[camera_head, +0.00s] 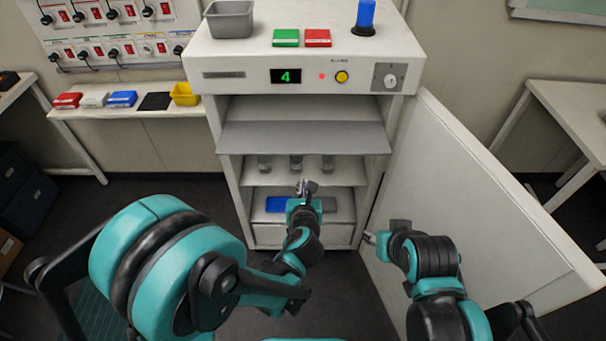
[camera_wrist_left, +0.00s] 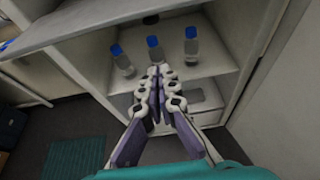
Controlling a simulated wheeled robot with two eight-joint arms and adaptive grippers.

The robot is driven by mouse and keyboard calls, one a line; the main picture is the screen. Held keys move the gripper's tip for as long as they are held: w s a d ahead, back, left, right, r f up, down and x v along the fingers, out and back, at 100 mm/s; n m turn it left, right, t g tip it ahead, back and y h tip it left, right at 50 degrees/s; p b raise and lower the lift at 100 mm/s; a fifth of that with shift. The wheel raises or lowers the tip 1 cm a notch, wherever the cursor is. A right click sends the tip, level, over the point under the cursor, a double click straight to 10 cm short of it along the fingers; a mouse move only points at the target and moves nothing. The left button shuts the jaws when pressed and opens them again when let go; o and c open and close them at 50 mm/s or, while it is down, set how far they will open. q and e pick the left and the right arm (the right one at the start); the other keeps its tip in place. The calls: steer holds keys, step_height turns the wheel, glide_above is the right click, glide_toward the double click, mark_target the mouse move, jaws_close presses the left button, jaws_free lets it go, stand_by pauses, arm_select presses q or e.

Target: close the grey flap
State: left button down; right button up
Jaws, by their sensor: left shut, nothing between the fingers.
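The grey flap (camera_head: 303,138) is a wide flat panel across the front of the white cabinet (camera_head: 305,105), below the control panel. It sticks out towards me, over the compartment with the bottles. In the left wrist view the flap (camera_wrist_left: 75,22) crosses the upper left, with its front edge slanting. My left gripper (camera_head: 306,186) is in front of the cabinet, below the flap and apart from it. Its fingers (camera_wrist_left: 155,78) are together and empty, pointing at the bottle shelf. My right gripper (camera_head: 384,241) is near the open door's lower hinge side; its fingers are unclear.
Blue-capped bottles (camera_wrist_left: 153,49) stand on the shelf under the flap. A blue item (camera_head: 277,204) lies on a lower shelf. The large white door (camera_head: 480,200) stands open at right.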

mark_target(304, 139)
arm_select(q)
steer(key=b+x, duration=0.3)
steer(key=x, duration=0.6)
step_height(304, 139, up, 4)
steer(key=shift+w, duration=0.1)
arm_select(e)
step_height(304, 139, down, 3)
steer(key=shift+r, duration=0.1)
arm_select(q)
steer(key=shift+d+r+p, duration=0.1)
steer(key=shift+p, duration=0.25)
arm_select(e)
steer(key=shift+r, duration=0.1)
